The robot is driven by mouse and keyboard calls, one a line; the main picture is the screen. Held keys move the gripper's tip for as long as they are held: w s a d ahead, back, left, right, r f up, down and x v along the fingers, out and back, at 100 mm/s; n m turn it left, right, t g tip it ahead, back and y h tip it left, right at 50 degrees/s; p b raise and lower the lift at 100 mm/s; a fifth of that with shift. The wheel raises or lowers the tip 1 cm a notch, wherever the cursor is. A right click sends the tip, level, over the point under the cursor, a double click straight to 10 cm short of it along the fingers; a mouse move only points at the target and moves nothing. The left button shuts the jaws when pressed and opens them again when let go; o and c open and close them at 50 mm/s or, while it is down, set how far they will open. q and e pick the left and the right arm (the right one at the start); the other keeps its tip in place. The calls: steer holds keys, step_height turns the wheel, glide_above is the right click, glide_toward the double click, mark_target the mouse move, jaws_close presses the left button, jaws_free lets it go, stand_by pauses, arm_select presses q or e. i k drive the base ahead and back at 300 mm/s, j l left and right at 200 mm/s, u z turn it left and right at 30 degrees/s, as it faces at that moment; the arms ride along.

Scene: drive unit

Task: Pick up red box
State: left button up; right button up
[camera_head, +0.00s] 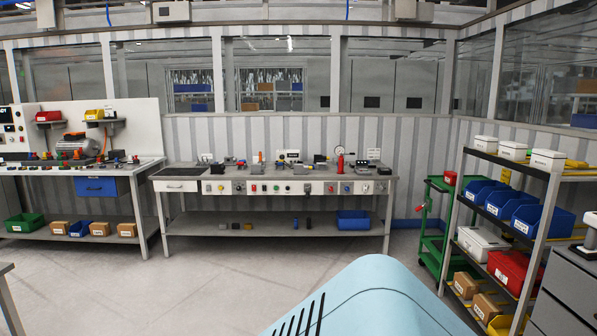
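A large red box (515,271) sits on a middle shelf of the rack at the right. A small red bin (48,116) stands on a ledge above the left workbench. I cannot tell which of these is the task's red box. Neither of my grippers is in view.
The shelf rack (545,206) at the right also holds blue bins (508,205), white boxes and brown boxes. A green cart (432,243) stands beside it. A long workbench (275,205) with small parts stands against the back wall. The floor (230,285) before it is clear.

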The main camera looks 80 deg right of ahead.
mark_target(450, 177)
steer(key=z, duration=3.6)
steer(key=i+u, duration=0.25)
steer(key=i, duration=3.6)
steer(key=i+j+z, duration=0.15)
steer(key=i, duration=0.25)
steer(key=i+j+z, duration=0.2)
steer(key=i, duration=0.2)
steer(key=i+j+z, duration=0.15)
steer(key=i, duration=0.25)
